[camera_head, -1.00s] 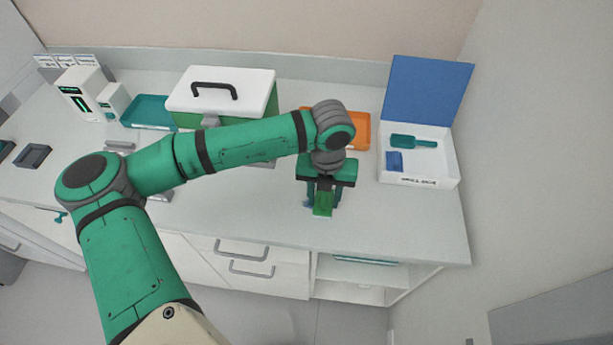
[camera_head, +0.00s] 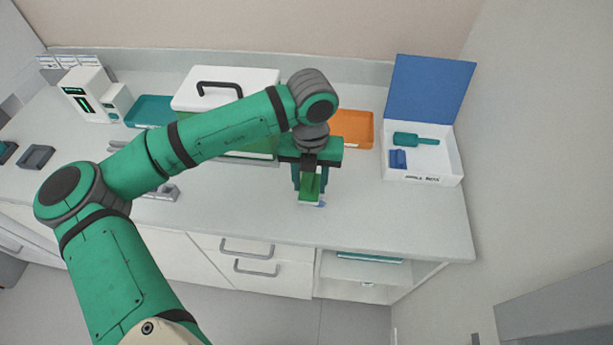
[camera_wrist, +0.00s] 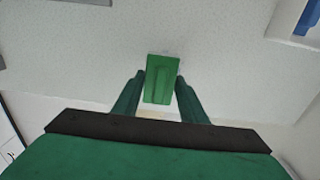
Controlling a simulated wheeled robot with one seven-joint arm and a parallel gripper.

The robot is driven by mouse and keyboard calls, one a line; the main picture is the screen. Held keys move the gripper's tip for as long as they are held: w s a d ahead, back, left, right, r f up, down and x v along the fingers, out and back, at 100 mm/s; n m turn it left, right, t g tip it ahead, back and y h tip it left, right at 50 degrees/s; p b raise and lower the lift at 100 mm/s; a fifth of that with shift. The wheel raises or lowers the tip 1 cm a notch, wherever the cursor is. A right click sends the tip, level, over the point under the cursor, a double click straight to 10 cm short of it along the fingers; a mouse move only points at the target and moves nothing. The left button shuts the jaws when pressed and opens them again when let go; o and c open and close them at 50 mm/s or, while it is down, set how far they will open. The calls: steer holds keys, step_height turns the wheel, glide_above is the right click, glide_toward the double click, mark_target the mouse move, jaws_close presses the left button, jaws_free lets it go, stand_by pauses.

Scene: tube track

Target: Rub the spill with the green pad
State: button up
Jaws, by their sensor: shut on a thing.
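My gripper (camera_head: 310,184) is shut on the green pad (camera_head: 310,192), which hangs between the fingers, low over the front part of the counter. The pad also shows between the two fingers in the wrist view (camera_wrist: 160,82). A small blue patch, which looks like the spill (camera_head: 321,204), shows at the pad's lower right edge; the rest of it is hidden behind pad and fingers. I cannot tell whether the pad touches the counter.
A white open box (camera_head: 422,180) with a blue lid holds a teal scoop (camera_head: 415,139) and a blue item (camera_head: 398,159). An orange tray (camera_head: 352,128) and a white-lidded green box (camera_head: 225,90) stand behind. The counter right of the gripper is clear.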

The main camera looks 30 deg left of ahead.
steer(key=shift+r, duration=1.1)
steer(key=shift+w+d, duration=0.1)
